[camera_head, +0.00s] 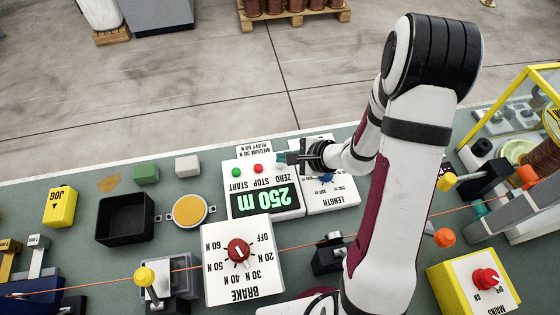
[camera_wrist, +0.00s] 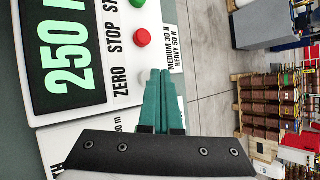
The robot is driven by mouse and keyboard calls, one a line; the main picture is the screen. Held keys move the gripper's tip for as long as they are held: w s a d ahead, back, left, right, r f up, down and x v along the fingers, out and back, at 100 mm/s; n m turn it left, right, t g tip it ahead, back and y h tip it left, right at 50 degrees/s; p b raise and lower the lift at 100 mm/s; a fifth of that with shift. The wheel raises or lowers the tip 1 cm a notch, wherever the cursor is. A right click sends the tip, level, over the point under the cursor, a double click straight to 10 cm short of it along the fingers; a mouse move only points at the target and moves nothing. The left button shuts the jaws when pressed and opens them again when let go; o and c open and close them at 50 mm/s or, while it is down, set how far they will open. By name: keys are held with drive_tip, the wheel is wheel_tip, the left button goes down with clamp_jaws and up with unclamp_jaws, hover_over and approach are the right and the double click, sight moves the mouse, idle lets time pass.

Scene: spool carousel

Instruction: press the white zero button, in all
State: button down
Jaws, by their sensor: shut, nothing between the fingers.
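The white counter box (camera_head: 232,192) has a green display (camera_head: 265,200) reading 250 m, upside down in the head view. Its row of buttons holds a green start button (camera_head: 236,172) and a red stop button (camera_head: 258,168). The ZERO label (camera_wrist: 120,82) shows in the wrist view. Contact cannot be told.
A length panel (camera_head: 335,195) adjoins the box, under my arm. The brake panel (camera_head: 215,285) with a red knob (camera_head: 238,250) stands in front. An orange line crosses the bench. A black tray (camera_head: 125,232), a yellow jog box (camera_head: 60,206) and small blocks lie to the left.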

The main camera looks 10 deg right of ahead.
sight(284, 167)
drive_tip(key=shift+f, duration=0.5)
idle(0.3)
idle(0.4)
drive_tip(key=shift+r, duration=0.95)
drive_tip(key=shift+r, duration=2.5)
